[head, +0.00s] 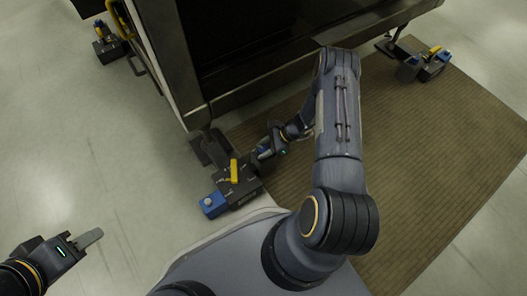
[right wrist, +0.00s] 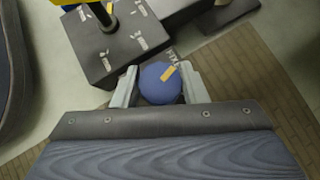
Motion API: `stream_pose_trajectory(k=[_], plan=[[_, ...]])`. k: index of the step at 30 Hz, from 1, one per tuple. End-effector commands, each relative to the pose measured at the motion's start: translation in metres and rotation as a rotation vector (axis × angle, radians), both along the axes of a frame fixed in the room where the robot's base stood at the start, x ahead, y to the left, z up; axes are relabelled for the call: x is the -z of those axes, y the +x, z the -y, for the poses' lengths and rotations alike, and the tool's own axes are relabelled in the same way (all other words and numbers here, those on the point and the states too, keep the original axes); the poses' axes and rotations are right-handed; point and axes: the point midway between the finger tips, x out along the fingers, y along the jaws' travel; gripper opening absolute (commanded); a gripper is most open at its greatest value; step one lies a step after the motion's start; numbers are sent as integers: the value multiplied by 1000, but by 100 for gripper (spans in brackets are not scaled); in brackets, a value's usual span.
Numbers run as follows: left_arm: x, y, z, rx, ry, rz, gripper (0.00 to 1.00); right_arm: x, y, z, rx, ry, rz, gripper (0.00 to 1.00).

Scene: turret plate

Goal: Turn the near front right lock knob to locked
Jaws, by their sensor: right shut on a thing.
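The lock knob (right wrist: 161,83) is round and blue with a yellow-orange mark pointing to the upper right in the right wrist view. It sits at the side of a dark lock box (right wrist: 118,48) with white labels, also in the head view (head: 243,188). My right gripper (right wrist: 160,87) is shut on the knob, one finger on each side. In the head view my right gripper (head: 264,153) is beside the box, and the knob is too small to make out.
A yellow lever (head: 234,171) stands on the lock box, and a blue block (head: 212,204) adjoins it. Similar units stand at the upper left (head: 107,45) and upper right (head: 432,68). A large dark frame (head: 190,85) rises behind. A brown mat (head: 440,140) lies on the right.

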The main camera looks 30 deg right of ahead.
Motion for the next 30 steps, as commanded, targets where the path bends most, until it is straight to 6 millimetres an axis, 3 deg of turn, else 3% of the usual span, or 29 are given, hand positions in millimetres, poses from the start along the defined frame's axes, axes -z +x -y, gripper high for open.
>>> stream_pose_trajectory(k=[15, 30], plan=[[11, 0, 0, 0, 0, 0, 36, 0, 1, 0, -383, -1, 3, 16], [12, 0, 0, 0, 0, 0, 36, -1, 0, -1, -480, 3, 2, 16]])
